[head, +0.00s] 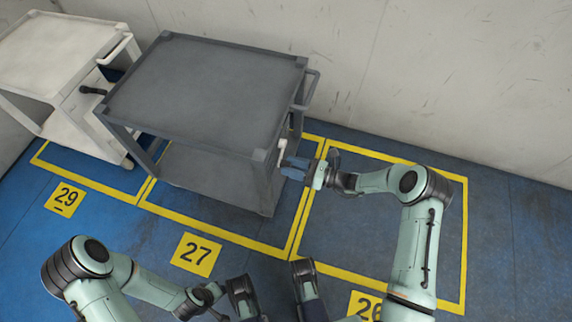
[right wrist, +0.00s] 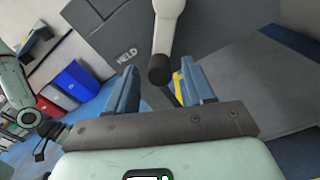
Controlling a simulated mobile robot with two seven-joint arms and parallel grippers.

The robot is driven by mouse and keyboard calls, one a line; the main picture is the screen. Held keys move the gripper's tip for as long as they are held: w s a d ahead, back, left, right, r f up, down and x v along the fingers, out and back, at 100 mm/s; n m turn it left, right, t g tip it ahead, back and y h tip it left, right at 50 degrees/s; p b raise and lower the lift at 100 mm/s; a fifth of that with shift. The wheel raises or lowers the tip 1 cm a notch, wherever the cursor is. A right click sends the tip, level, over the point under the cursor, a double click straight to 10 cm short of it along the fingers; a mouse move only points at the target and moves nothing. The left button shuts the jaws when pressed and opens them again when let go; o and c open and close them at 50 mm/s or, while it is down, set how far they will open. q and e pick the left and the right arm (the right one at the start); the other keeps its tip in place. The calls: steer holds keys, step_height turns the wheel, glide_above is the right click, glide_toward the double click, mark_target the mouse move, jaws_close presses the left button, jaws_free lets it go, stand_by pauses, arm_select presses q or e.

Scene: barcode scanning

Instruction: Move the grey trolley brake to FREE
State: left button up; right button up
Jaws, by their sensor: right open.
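The grey trolley (head: 205,85) stands in the bay marked 27. Its pale brake lever (head: 283,146) is on the right-hand side; the right wrist view shows the lever (right wrist: 168,28) with a dark end cap. Partly readable lettering, apparently HELD, is beside it on the dark panel (right wrist: 95,35). My right gripper (head: 291,168) is open just by the lever. In the right wrist view, the dark cap appears between the blue fingers of the right gripper (right wrist: 160,85); contact cannot be told. My left arm's end (head: 205,295) is low in the head view; its finger state is unclear.
A white trolley (head: 45,55) with a dark-tipped lever (head: 92,91) stands at left in bay 29. A wall (head: 440,80) runs behind. The bay to the right, marked 26, has clear floor (head: 350,245). Red and blue bins (right wrist: 75,80) show in the right wrist view.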

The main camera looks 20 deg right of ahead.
arm_select(q)
steer(key=shift+s+f, duration=0.35)
steer(key=shift+s, duration=0.1)
arm_select(e)
steer(key=shift+x, duration=1.15)
jaws_close()
